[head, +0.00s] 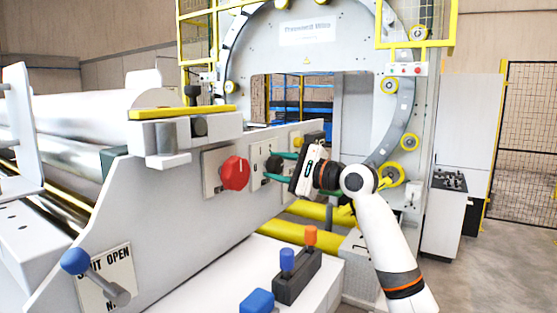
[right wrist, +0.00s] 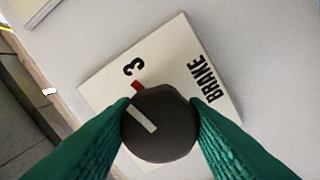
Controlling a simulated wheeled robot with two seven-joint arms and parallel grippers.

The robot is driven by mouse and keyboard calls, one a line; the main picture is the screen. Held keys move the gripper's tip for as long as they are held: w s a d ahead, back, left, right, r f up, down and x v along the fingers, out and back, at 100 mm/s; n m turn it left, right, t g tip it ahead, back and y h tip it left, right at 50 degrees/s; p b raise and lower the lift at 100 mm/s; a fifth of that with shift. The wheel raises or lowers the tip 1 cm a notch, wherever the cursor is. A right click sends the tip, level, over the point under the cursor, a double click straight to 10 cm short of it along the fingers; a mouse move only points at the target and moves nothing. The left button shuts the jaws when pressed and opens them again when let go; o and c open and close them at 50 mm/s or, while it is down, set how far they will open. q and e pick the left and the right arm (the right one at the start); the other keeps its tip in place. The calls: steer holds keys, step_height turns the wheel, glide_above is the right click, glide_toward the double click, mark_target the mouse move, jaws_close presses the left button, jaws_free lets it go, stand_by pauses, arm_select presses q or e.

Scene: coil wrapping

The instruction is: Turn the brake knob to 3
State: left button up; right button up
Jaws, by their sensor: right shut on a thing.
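The brake knob is a dark round knob (right wrist: 168,140) with a white pointer line, on a cream plate (right wrist: 225,112) marked "BRAKE" and "3". The pointer's upper end lies close to a small red mark beside the "3". My right gripper (right wrist: 160,128) has its green fingers on both sides of the knob, shut on it. In the head view, the right gripper (head: 272,166) reaches from the right to the knob (head: 272,162) on the machine's side panel. My left gripper is not in view.
A red knob (head: 235,173) sits on its own plate just left of the brake plate. A box with blue and orange levers (head: 297,277) stands in front, below. A blue-ended lever (head: 75,261) is at the lower left. Yellow rollers (head: 300,234) lie behind my right arm.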

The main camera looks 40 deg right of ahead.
steer(key=shift+r+m+p, duration=0.15)
steer(key=shift+m+p, duration=0.55)
steer(key=shift+m, duration=0.4)
steer(key=o, duration=1)
steer(key=shift+f, duration=0.2)
steer(key=shift+c, duration=0.2)
steer(key=shift+s+d+f, duration=0.1)
steer(key=shift+s, duration=0.2)
steer(key=b+v, duration=0.6)
steer(key=v, duration=0.5)
steer(key=shift+s+r, duration=0.2)
